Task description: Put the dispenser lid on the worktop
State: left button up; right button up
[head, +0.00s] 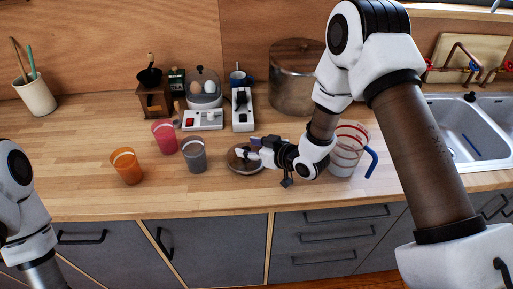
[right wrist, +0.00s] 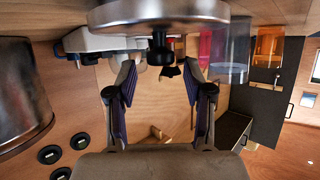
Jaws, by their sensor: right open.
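The dispenser lid (head: 236,164), a round shiny metal disc, appears to lie on the worktop (head: 85,190) near its front edge. In the right wrist view the lid (right wrist: 158,14) shows edge-on at the top, with its black knob (right wrist: 161,47) towards my gripper. My right gripper (head: 249,149) is over the lid and partly hides it in the head view. The right wrist view shows its two fingers (right wrist: 162,72) spread apart, with the knob near the gap between their tips. My left gripper is out of view.
A large metal pot (head: 292,92) stands behind. Orange (head: 126,168), pink (head: 164,139) and grey (head: 194,156) cups stand left of the lid. A measuring jug (head: 345,158) is to the right, before the sink (head: 468,128). An egg cooker (head: 204,92) and grinder (head: 154,102) stand behind.

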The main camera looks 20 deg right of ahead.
jog(key=b+v, duration=0.1)
jog(key=v, duration=1.1)
jog(key=shift+b, duration=0.35)
